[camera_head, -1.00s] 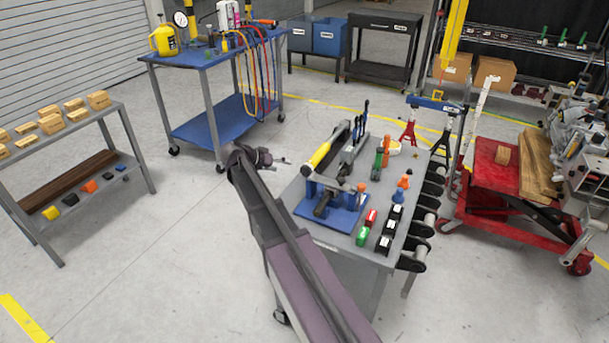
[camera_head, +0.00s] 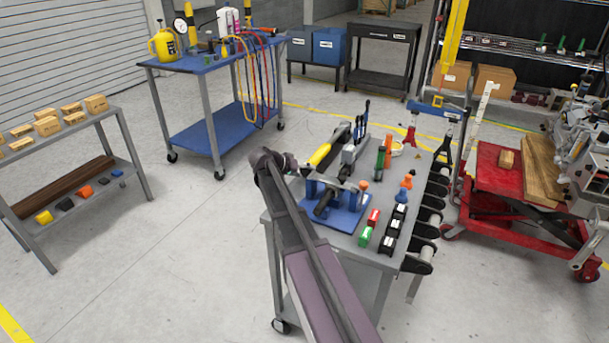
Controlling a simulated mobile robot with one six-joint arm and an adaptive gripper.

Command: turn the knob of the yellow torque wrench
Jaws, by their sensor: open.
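The yellow torque wrench (camera_head: 320,155) lies on the grey cart top (camera_head: 411,160), its yellow grip toward my arm and its dark shaft pointing to the back. Its knob is too small to make out, near the grip's close end. My gripper (camera_head: 304,172) is small and dark at the end of my wrist, just left of that end of the wrench. It is open, with nothing seen between its fingers. I cannot tell whether it touches the wrench.
A blue fixture (camera_head: 346,222) with a dark cylinder stands just in front of the wrench. A grey tool (camera_head: 350,152) lies right of it. Green, red and black blocks (camera_head: 388,244) line the cart's right front. Open floor (camera_head: 190,250) lies left of the cart.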

